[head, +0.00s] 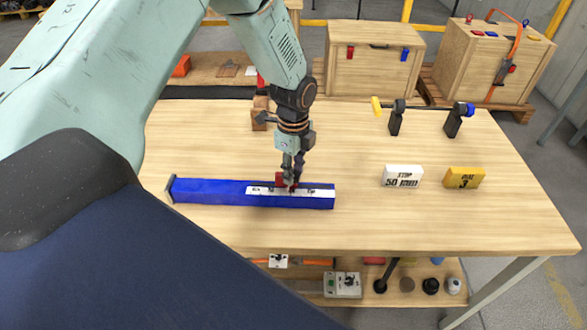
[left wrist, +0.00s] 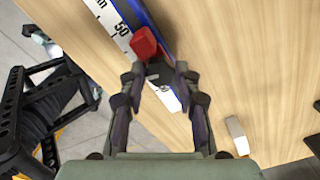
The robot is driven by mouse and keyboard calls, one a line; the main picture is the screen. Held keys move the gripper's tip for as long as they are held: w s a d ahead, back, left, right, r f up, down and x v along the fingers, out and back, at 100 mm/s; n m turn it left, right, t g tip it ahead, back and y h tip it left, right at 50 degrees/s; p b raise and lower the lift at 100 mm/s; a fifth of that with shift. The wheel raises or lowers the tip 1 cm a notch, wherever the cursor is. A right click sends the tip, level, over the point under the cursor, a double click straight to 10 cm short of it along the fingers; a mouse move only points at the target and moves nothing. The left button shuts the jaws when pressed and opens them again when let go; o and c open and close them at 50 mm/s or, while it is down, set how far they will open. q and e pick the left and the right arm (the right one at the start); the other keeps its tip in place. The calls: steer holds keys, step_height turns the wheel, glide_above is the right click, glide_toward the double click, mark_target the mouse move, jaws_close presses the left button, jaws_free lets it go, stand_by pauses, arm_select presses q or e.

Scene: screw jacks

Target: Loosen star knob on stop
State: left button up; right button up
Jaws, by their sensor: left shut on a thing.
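A blue bar (head: 215,191) with a white printed scale (head: 318,190) lies across the table's left half. A small red stop (head: 280,181) sits on it; in the left wrist view the red stop (left wrist: 145,44) is beside the scale's 50 mark. My left gripper (head: 289,181) points down at the stop. In the left wrist view its fingertips (left wrist: 158,74) are on both sides of a dark knob (left wrist: 155,70) right by the red part, and it is shut on it. The knob's shape is partly hidden by the fingers. My right gripper is not in view.
On the table (head: 230,235), a white "STOP 50 mm" block (head: 402,177) and a yellow block (head: 464,178) stand right of the bar. A rod on two black stands (head: 424,105) is at the back right. Wooden crates (head: 372,62) stand behind. The front right is clear.

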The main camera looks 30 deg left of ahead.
arm_select(q)
steer(key=shift+n+p, duration=0.75)
steer(key=shift+n, duration=0.45)
steer(key=n+p, duration=0.1)
steer(key=n, duration=0.1)
steer(key=shift+n, duration=0.3)
steer(key=n+p, duration=0.2)
steer(key=n, duration=0.3)
steer(key=shift+s+p, duration=0.1)
steer(key=shift+p, duration=0.2)
steer(key=shift+f+n, duration=0.1)
steer(key=shift+n, duration=0.2)
steer(key=o, duration=1.1)
steer(key=shift+a, duration=0.1)
steer(key=shift+o, duration=0.2)
